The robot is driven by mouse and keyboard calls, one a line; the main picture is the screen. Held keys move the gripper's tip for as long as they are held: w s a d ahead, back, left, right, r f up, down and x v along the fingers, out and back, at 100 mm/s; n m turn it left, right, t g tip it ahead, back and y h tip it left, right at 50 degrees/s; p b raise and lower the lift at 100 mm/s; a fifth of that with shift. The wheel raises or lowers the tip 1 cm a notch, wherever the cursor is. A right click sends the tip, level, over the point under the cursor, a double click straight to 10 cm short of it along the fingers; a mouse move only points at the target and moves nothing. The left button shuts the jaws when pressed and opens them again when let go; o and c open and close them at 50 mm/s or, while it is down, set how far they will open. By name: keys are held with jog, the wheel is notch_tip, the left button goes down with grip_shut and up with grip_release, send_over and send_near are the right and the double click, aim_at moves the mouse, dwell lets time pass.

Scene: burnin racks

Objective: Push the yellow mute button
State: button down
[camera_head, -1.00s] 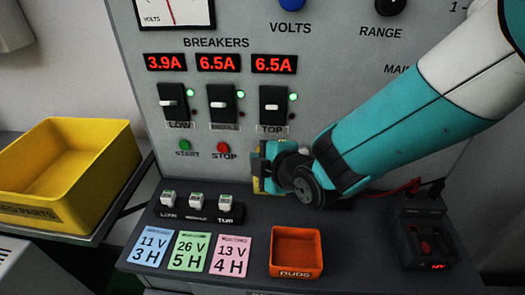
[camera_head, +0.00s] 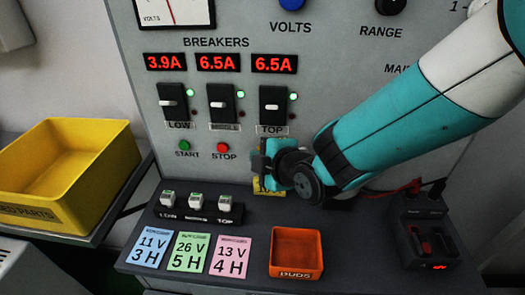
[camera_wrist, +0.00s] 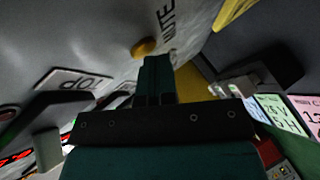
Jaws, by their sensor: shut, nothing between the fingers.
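The yellow mute button (camera_wrist: 143,47) shows in the wrist view on the grey panel, beside the printed word MUTE (camera_wrist: 168,28). My gripper (camera_wrist: 155,62) is shut and empty, with its tips just below the button in that view. I cannot tell whether the tips touch it. In the head view my gripper (camera_head: 264,165) is in front of the panel, below the TOP breaker and right of the red STOP button. The mute button is hidden there behind my gripper. A yellow patch (camera_head: 264,187) shows just under the fingers.
The breaker panel (camera_head: 320,80) has several switches and green and red buttons. Below it are small switches (camera_head: 197,204), coloured cards (camera_head: 188,251), an orange DUDS tray (camera_head: 297,272) and a dark box with red lights (camera_head: 425,240). A yellow bin (camera_head: 60,215) stands left.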

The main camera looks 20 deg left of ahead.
jog(key=shift+s+d, duration=0.2)
jog(key=shift+s, duration=0.6)
jog(key=s, duration=0.2)
jog(key=s+d+b, duration=0.1)
jog(key=s, duration=0.2)
jog(key=shift+d, duration=0.1)
dwell(0.6)
